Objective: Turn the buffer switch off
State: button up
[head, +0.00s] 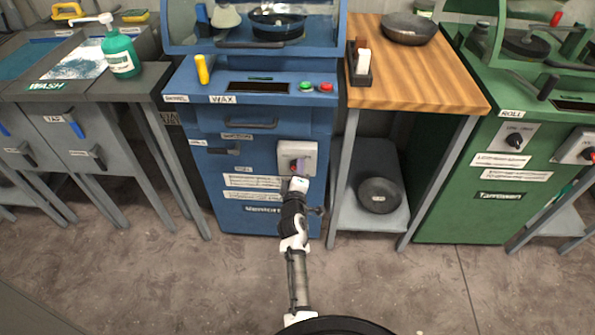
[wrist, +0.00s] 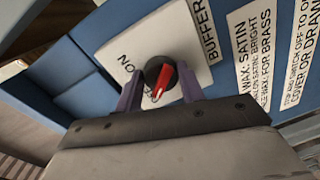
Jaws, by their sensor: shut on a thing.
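The buffer switch is a black round knob with a red pointer (wrist: 162,80) on a pale plate marked BUFFER (wrist: 195,38). In the head view the plate (head: 308,150) is on the front of the blue machine, right of its middle. My gripper (wrist: 160,87) has its purple fingers on either side of the knob and is shut on it. The red pointer runs toward the palm in the wrist view. In the head view my gripper (head: 298,172) is at the plate and covers part of the knob.
The blue WAX machine (head: 190,95) has green (head: 305,86) and red (head: 326,87) buttons on top. A wooden-topped table (head: 440,75) with a dark bowl (head: 410,28) stands to its right. Another bowl (head: 380,195) sits on the lower shelf. The floor in front is clear.

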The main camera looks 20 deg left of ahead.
jog(key=shift+r+n, duration=0.15)
jog(key=shift+n, duration=0.35)
jog(key=o, duration=1)
jog(key=shift+c, duration=0.2)
jog(key=shift+s, duration=0.15)
